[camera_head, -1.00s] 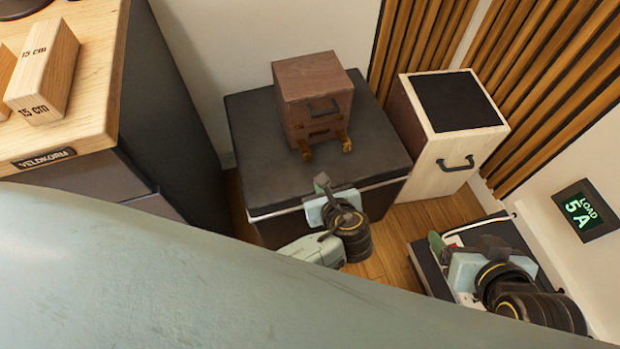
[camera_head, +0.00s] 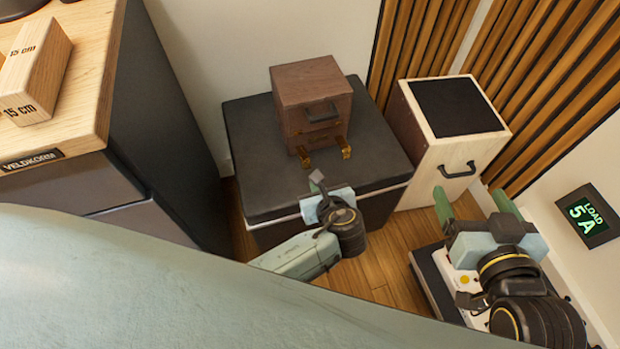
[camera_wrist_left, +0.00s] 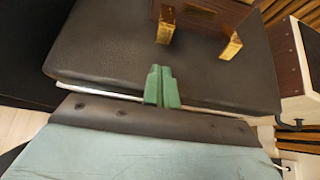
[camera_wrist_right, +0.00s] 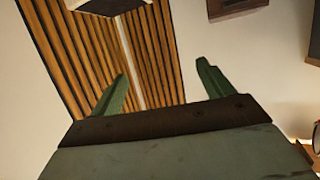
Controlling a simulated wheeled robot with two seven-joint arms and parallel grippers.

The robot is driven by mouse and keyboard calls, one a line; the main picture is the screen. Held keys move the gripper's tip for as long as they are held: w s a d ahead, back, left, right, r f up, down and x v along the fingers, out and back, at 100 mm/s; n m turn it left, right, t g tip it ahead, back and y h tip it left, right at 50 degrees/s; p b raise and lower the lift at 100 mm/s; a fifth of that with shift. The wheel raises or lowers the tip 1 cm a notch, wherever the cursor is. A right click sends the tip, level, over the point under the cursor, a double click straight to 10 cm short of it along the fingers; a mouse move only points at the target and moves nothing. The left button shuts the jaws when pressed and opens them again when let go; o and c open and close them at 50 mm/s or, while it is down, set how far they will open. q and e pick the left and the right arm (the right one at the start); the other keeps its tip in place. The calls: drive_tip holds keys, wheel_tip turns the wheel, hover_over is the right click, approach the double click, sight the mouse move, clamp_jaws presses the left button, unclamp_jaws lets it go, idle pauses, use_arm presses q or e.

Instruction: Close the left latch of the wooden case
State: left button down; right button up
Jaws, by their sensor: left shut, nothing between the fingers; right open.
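The dark brown wooden case (camera_head: 313,95) stands on a black padded box, with a dark handle on its front. Two brass latches hang at its lower front edge: the left one (camera_head: 304,156) and the right one (camera_head: 344,147). Both stick outward from the front. They also show in the left wrist view, the left latch (camera_wrist_left: 166,24) and the right latch (camera_wrist_left: 231,46). My left gripper (camera_wrist_left: 162,86) is shut and empty, in front of the case and apart from the left latch. My right gripper (camera_head: 478,205) is open and empty, well right of the case.
The black padded box (camera_head: 255,150) has bare top around the case. A pale wooden box (camera_head: 452,152) with a black top stands to its right. A low device (camera_head: 440,285) lies under my right arm. A wooden bench (camera_head: 85,70) is at the left. A load display (camera_head: 587,215) is on the wall.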

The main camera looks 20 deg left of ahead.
sight(303, 157)
use_arm(q)
drive_tip(key=b+x, duration=0.1)
drive_tip(key=x, duration=0.1)
drive_tip(key=shift+w+a+f, duration=0.15)
drive_tip(key=shift+f, duration=0.1)
drive_tip(key=b+x, duration=0.2)
drive_tip(key=x, duration=0.1)
drive_tip(key=shift+w+a+f, duration=0.2)
drive_tip(key=shift+w+a, duration=0.05)
drive_tip(key=shift+w, duration=0.1)
use_arm(e)
wheel_tip(303, 157, up, 13)
drive_tip(key=s+a+t+y, duration=0.1)
drive_tip(key=a+t+y, duration=0.1)
drive_tip(key=t, duration=0.7)
drive_tip(key=shift+y, duration=0.6)
use_arm(q)
drive_tip(key=shift+r, duration=0.1)
use_arm(e)
drive_tip(key=shift+w+f, duration=0.1)
